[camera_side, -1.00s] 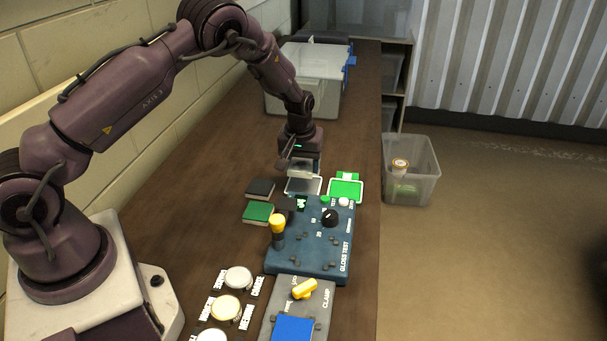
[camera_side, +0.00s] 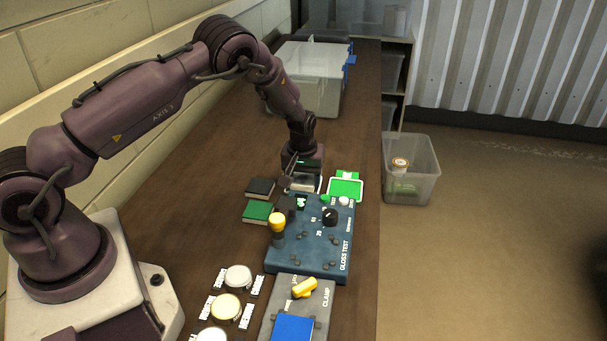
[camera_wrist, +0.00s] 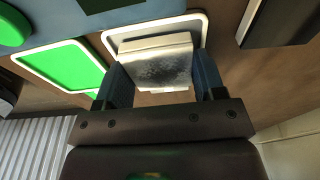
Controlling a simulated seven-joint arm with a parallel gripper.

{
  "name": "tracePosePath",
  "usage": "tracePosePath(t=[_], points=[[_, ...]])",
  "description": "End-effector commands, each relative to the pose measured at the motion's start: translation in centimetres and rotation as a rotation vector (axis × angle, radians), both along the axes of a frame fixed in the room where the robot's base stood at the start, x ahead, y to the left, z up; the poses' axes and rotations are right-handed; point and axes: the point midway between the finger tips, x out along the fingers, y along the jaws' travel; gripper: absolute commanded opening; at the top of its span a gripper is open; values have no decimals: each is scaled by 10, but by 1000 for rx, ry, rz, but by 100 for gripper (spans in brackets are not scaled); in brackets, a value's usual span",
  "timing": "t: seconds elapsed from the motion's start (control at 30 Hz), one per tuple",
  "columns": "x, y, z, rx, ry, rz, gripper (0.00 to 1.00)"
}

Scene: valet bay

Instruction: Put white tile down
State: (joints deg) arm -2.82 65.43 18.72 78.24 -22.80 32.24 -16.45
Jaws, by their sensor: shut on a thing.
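The white tile (camera_wrist: 155,62) is between the fingers of my gripper (camera_wrist: 160,88), which is shut on it. In the wrist view its face looks pale with a grey, speckled patch. It is over a white-rimmed square pad (camera_wrist: 198,27) on the bench. In the side view the tile (camera_side: 304,183) shows just under my gripper (camera_side: 303,178), low over the pad. I cannot tell whether the tile touches the pad.
A green white-rimmed pad (camera_side: 346,188) lies just right of the tile. A dark block (camera_side: 260,188) and a green block (camera_side: 258,211) lie to the left. The blue gloss test panel (camera_side: 325,245) with knobs stands in front. A clear bin (camera_side: 410,170) stands right of the bench.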

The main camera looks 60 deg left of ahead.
Motion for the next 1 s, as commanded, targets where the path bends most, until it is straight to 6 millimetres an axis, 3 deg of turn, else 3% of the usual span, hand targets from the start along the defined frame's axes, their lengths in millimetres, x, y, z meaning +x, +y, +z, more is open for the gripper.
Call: tracePosePath(t=[0.13, 0.17, 0.23, 0.27, 0.67, 0.77, 1.0], points=[[0, 0, -1, 1, -1, 0, 35], [0, 0, -2, 0, 0, 0, 70], [0, 0, -2, 0, 0, 0, 86], [0, 0, -2, 0, -1, 0, 89], [0, -1, 2, -2, 1, 1, 89], [0, -1, 15, -2, -2, 1, 89], [-5, -6, 67, -1, -3, -1, 89]])
